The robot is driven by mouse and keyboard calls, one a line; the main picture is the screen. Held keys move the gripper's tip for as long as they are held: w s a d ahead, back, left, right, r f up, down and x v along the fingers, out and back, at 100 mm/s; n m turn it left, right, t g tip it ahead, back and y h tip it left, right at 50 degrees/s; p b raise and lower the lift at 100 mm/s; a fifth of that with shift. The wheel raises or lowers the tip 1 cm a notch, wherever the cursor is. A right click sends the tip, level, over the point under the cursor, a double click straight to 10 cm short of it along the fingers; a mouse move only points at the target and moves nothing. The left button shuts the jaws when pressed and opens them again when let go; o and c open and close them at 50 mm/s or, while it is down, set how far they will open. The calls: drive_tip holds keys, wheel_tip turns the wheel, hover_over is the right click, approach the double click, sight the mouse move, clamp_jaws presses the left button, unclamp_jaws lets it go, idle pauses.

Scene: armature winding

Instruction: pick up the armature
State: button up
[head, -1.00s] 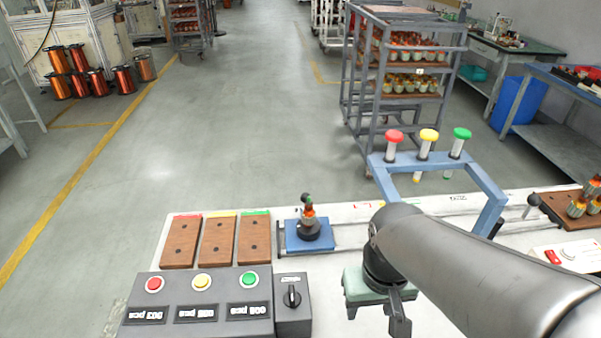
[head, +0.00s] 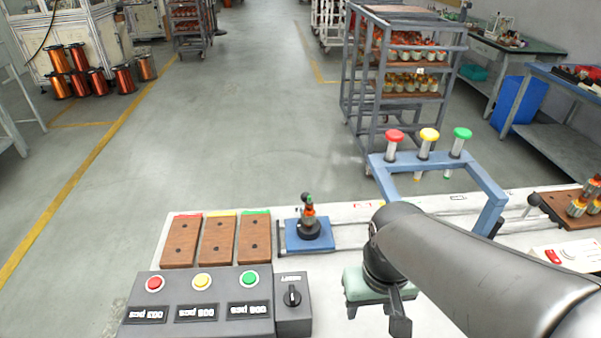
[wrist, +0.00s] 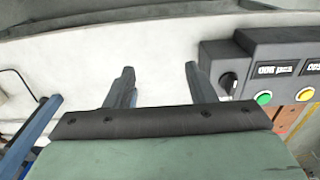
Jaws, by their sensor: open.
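An armature with a copper-orange upper part (head: 309,213) stands upright in a black round holder on a blue plate (head: 297,245), at the middle of the white table. Several more armatures (head: 577,208) stand on a brown wooden board at the right table edge. My gripper (head: 376,316) is above the table, to the right of and nearer than the blue plate, apart from all armatures. In the wrist view my gripper (wrist: 160,72) shows two spread fingers with only bare white table between them. No armature shows in the wrist view.
A control box (head: 200,320) with three buttons and a switch box (head: 292,306) lie left of my gripper. Three brown boards (head: 217,240) lie behind them. A blue frame (head: 430,163) with red, yellow and green caps rises behind my arm. The table beneath my gripper is clear.

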idle(0.4)
drive_tip(key=shift+o, duration=0.8)
